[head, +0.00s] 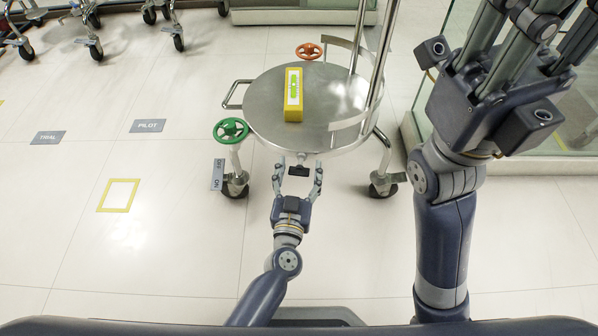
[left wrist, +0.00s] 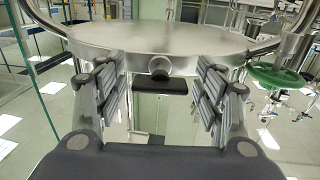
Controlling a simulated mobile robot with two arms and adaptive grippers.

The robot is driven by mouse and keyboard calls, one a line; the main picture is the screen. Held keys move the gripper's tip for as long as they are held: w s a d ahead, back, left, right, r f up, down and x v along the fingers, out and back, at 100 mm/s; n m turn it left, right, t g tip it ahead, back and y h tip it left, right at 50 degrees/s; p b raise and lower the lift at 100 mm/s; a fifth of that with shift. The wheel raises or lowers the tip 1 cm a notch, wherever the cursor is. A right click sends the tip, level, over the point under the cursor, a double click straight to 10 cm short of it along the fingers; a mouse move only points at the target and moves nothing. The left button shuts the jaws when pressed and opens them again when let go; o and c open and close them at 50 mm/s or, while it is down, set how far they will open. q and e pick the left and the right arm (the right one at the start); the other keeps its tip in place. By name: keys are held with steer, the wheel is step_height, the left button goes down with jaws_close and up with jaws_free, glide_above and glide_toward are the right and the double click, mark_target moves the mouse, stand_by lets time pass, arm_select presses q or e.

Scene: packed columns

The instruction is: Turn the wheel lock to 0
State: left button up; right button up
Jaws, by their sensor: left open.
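A round steel cart top (head: 262,120) stands ahead on wheeled legs. A short metal stub with a small black handle (head: 299,171) sticks out from its near rim; both also show in the left wrist view, the black handle (left wrist: 160,86) hanging level below the stub. I cannot tell which part is the wheel lock, and no 0 mark is readable. My left gripper (head: 298,178) is open, its fingers on either side of the black handle with gaps. A green handwheel (head: 231,130) and a red-orange handwheel (head: 309,51) sit beside the cart top. My right gripper (head: 520,60) is raised, fingertips outside the frame.
Casters (head: 235,185) stand under the cart. A glass-sided case (head: 425,150) is at the right.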

arm_select(q)
jaws_close()
